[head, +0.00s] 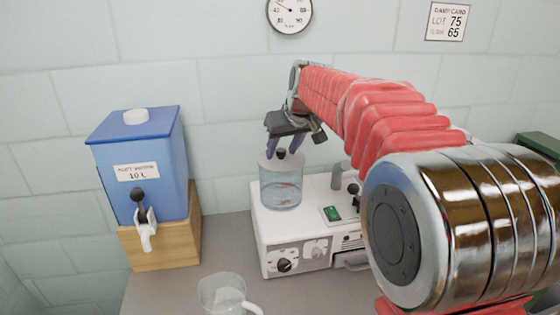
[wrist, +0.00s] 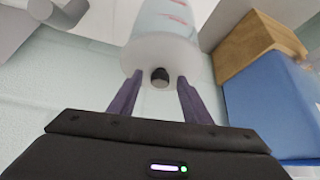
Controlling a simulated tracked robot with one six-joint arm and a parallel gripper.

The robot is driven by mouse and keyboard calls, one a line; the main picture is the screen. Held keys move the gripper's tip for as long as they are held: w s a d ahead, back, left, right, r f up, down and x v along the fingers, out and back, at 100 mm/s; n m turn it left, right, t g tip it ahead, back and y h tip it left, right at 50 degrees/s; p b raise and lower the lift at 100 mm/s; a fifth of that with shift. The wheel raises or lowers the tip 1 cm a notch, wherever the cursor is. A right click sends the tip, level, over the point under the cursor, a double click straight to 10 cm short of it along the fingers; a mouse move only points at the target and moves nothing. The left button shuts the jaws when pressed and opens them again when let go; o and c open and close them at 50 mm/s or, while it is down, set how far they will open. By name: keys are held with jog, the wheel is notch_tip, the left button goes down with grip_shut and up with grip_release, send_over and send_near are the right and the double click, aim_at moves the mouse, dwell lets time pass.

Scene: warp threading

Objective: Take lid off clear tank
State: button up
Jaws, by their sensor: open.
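The clear tank (head: 281,190) stands upright on top of a white machine, with red marks on its wall. Its pale round lid (head: 267,160) sits on top and carries a small black knob (head: 281,153). My gripper (head: 283,153) is above the tank, pointing down, with its purple fingers near the knob. In the wrist view the knob (wrist: 160,76) lies between the two open fingers (wrist: 157,82), with a gap on each side. The lid (wrist: 150,50) and part of the tank (wrist: 165,15) show beyond it. Whether the fingers touch the lid is unclear.
The white machine (head: 295,258) has a dial, a green switch and small fittings right of the tank. A blue water container (head: 150,155) with a tap stands left on a wooden block (head: 165,246). A clear jug (head: 222,295) stands in front on the grey counter (head: 225,235).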

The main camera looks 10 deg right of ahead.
aim_at(283, 151)
jog(key=shift+c, duration=0.4)
grip_shut()
notch_tip(283, 151, up, 10)
dwell(0.8)
dwell(0.4)
